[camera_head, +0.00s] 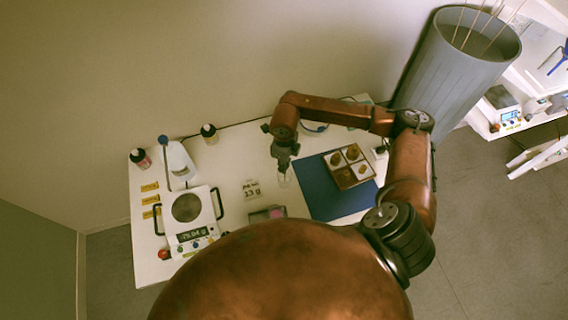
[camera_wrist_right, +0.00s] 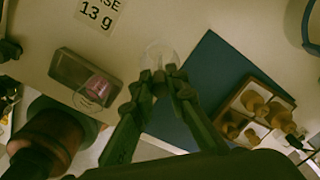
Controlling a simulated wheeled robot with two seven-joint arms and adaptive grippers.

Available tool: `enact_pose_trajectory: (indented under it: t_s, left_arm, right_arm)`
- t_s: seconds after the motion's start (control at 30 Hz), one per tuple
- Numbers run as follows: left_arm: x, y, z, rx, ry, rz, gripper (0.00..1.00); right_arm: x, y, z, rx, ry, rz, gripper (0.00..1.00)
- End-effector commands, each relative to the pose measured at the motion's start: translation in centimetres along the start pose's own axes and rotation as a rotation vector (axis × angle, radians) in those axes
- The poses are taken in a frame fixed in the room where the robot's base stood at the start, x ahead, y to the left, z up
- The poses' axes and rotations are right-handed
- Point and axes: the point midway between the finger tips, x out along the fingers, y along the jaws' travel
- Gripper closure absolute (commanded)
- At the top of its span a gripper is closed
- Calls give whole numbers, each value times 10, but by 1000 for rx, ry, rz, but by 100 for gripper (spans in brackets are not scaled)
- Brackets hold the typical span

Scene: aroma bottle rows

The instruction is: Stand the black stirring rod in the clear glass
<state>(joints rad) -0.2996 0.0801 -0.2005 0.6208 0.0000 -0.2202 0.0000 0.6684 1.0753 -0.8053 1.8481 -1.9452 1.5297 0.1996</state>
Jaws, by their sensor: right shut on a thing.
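My right gripper (camera_head: 284,163) hangs over the white table, just above the clear glass (camera_head: 285,181). In the right wrist view the gripper's fingers (camera_wrist_right: 160,78) are close together, and the rim of the glass (camera_wrist_right: 160,52) shows just beyond their tips. The fingers are shut on a thin thing, taken to be the black stirring rod; it is mostly hidden between them, so its tilt and whether its lower end is inside the glass cannot be told. My left gripper is not in view.
A blue mat (camera_head: 318,201) with a compartment tray (camera_head: 345,184) lies right of the glass.

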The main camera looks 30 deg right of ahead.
Motion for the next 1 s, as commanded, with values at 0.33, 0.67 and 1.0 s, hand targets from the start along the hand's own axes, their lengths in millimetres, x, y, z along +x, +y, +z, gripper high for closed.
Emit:
enact_pose_trajectory:
  t_s: [0.33, 0.67, 1.0]
  left_arm:
    - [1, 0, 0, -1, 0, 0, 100]
    - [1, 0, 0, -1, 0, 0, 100]
    - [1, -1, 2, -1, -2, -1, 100]
  right_arm:
    - [1, 0, 0, 0, 0, 0, 84]
    - [1, 0, 0, 0, 0, 0, 66]
    - [-10, -1, 1, 0, -2, 0, 66]
